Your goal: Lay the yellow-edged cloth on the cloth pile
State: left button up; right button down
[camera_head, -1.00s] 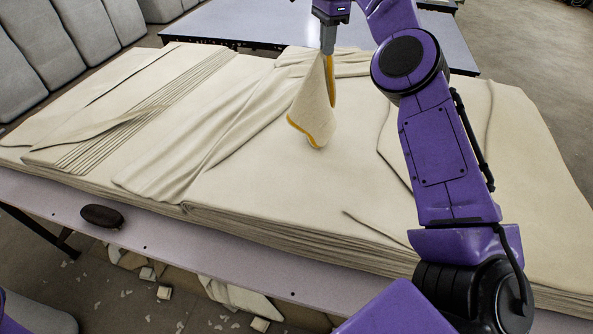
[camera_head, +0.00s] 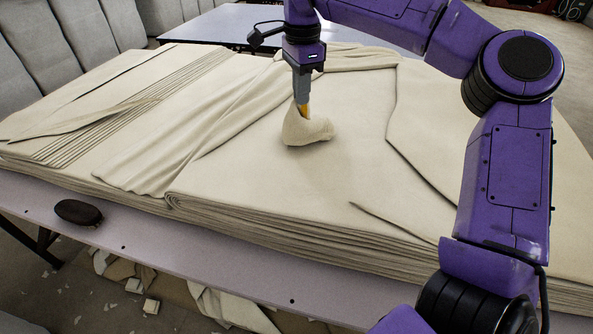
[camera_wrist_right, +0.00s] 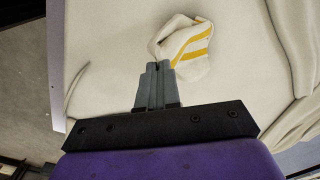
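The yellow-edged cloth (camera_head: 310,130) is a small cream cloth, bunched up on top of the cloth pile (camera_head: 270,185) near its middle. Its yellow edge shows just below my right gripper (camera_head: 301,103) in the head view. In the right wrist view the crumpled cloth (camera_wrist_right: 187,52) shows two yellow stripes, and the fingers of my right gripper (camera_wrist_right: 158,66) are together at its near edge, shut on it. The underside of the cloth is hidden. My left gripper is not in view.
The pile covers most of the table (camera_head: 240,255), with uneven folds on its left part. A dark oval object (camera_head: 78,212) lies on the table's front edge. Grey seats (camera_head: 60,50) stand behind left, and another table (camera_head: 230,22) stands behind. Scraps lie on the floor.

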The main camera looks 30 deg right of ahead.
jog(key=s+a+f+b, duration=0.2)
jog(key=a+f+b, duration=0.2)
jog(key=s+a+f+b, duration=0.3)
jog(key=a+f, duration=0.1)
jog(key=s+a+f+b, duration=0.2)
jog(key=a+f+b, duration=0.2)
jog(key=shift+s+a+f+b, duration=0.15)
jog(key=shift+a+f+b, duration=0.1)
jog(key=shift+f+b, duration=0.15)
jog(key=shift+s+a+f, duration=0.2)
jog(key=shift+a, duration=0.2)
jog(key=c, duration=0.9)
grip_release()
